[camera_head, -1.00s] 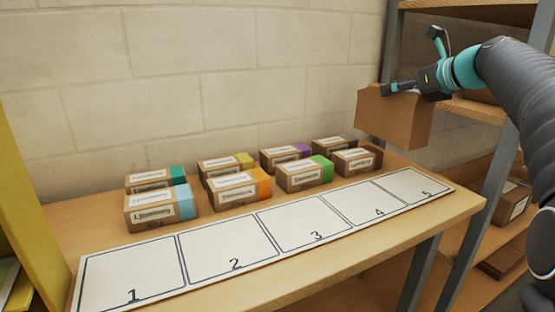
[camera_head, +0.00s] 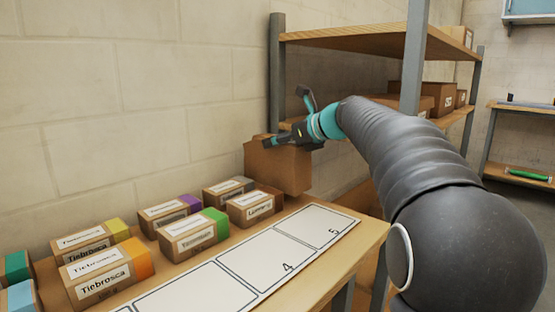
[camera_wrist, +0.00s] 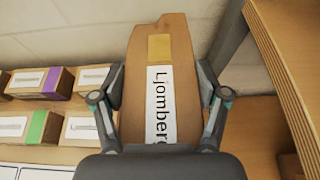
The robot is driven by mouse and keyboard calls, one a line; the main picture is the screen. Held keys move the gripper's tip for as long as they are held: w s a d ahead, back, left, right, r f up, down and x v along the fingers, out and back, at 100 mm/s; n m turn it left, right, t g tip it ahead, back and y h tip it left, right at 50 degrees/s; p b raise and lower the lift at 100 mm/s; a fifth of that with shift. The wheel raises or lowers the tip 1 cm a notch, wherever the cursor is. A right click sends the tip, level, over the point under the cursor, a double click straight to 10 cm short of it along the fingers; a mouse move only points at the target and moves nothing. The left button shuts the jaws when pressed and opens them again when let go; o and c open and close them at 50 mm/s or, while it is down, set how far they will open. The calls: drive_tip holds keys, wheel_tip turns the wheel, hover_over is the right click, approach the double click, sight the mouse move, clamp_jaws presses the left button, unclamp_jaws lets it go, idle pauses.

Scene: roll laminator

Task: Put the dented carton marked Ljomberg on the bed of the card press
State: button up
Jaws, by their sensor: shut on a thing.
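A brown carton (camera_head: 279,168) hangs in my gripper (camera_head: 288,138), above the far right end of the table. In the wrist view the carton (camera_wrist: 158,55) carries a white label reading "Ljomber", its end hidden, and a yellow patch. Its outline is uneven at the upper corner, as if dented. The gripper fingers (camera_wrist: 160,103) are closed on both sides of the carton.
Several labelled boxes with coloured ends, such as an orange one (camera_head: 96,279), stand on the table along the wall. A white numbered strip (camera_head: 240,268) lies in front of them. A shelf rack with a grey post (camera_head: 277,75) stands close behind my gripper.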

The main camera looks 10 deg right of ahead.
sight(280, 176)
drive_tip(key=shift+f+b, duration=0.45)
drive_tip(key=shift+f, duration=1.5)
drive_tip(key=o, duration=1.5)
